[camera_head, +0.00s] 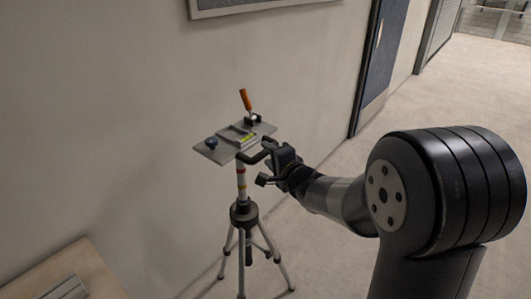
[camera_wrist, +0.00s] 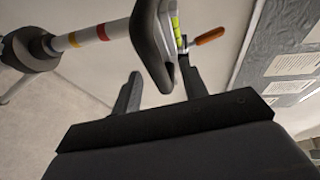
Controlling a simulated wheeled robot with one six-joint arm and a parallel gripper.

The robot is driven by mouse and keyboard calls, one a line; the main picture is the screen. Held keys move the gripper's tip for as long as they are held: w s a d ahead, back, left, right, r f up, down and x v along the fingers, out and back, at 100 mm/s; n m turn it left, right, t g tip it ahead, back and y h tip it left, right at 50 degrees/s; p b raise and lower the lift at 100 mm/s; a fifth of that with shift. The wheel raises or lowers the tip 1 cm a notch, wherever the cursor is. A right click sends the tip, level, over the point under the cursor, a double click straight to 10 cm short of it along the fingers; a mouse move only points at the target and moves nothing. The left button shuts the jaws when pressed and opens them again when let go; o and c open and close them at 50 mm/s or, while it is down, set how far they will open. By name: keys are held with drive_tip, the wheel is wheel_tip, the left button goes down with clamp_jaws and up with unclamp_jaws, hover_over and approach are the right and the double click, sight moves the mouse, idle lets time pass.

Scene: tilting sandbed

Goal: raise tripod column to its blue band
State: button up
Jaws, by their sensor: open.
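The tripod (camera_head: 242,215) stands upright near the wall, its legs spread on the floor. Its pale column (camera_head: 241,180) shows red and yellow bands above the dark collar; the wrist view also shows the banded column (camera_wrist: 85,37). My gripper (camera_head: 266,163) is open beside the plate's right side. In the wrist view a dark bar (camera_wrist: 150,45) lies ahead of the spread fingers (camera_wrist: 160,88); contact is unclear.
A wall runs close behind the tripod, with a framed board (camera_head: 240,5) above. A wooden table corner (camera_head: 75,265) is at the lower left. A dark door (camera_head: 380,55) stands at the back right. Floor to the right is clear.

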sight(266, 155)
drive_tip(key=v, duration=0.7)
drive_tip(key=shift+s+d, duration=0.2)
drive_tip(key=shift+s, duration=0.15)
drive_tip(key=shift+w+a+r, duration=0.1)
drive_tip(key=shift+w, duration=0.05)
drive_tip(key=x, duration=1)
drive_tip(key=shift+w+a, duration=0.2)
drive_tip(key=shift+w, duration=0.05)
drive_tip(key=shift+f, duration=0.4)
drive_tip(key=shift+s, duration=0.1)
